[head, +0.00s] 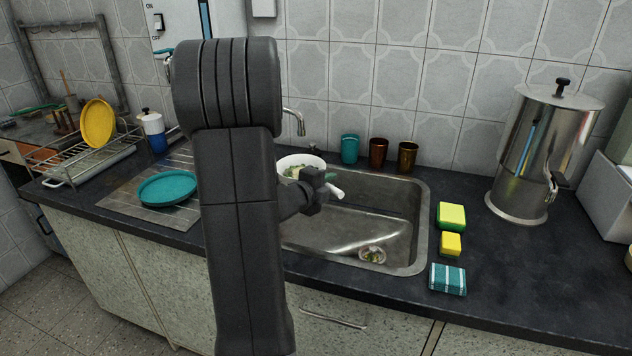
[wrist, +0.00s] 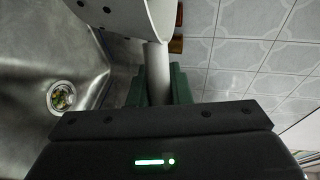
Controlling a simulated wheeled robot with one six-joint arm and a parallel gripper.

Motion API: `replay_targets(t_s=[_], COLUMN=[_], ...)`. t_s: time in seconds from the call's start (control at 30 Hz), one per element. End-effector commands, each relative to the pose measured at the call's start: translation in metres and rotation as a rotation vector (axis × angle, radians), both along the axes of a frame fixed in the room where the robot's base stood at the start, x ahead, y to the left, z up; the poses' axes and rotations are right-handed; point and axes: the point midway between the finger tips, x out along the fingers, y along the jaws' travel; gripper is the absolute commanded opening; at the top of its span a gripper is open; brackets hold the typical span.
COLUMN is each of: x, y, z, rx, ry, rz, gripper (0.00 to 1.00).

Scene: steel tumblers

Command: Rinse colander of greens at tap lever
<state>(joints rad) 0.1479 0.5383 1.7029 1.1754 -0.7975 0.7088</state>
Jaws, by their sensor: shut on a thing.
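The white colander (head: 301,159) with greens inside (head: 291,172) is held over the left rear part of the steel sink (head: 408,225). My gripper (head: 318,188) is shut on its pale handle (head: 336,191). In the wrist view, the fingers close around the handle (wrist: 157,75), and the perforated colander wall (wrist: 128,12) shows at the top. The tap's spout (head: 295,118) curves down behind the colander, its tip near the colander's rear rim. My arm hides the tap's base, and I cannot make out the lever. No water stream is visible.
The sink drain (head: 373,255) holds food scraps. Several tumblers (head: 378,154) stand behind the sink. Sponges (head: 451,216) and a folded cloth (head: 447,279) lie right of it, near a steel urn (head: 541,150). A teal plate (head: 168,188) rests on the drainboard at left.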

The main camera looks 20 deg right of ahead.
Motion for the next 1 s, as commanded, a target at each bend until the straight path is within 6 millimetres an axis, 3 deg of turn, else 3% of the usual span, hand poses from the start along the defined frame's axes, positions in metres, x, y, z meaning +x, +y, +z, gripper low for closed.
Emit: replay_targets(t_s=[1.0], x=[-0.073], y=[0.022], z=[0.000], rx=[0.000], ry=[-0.003], rz=[0.001], gripper=[0.00])
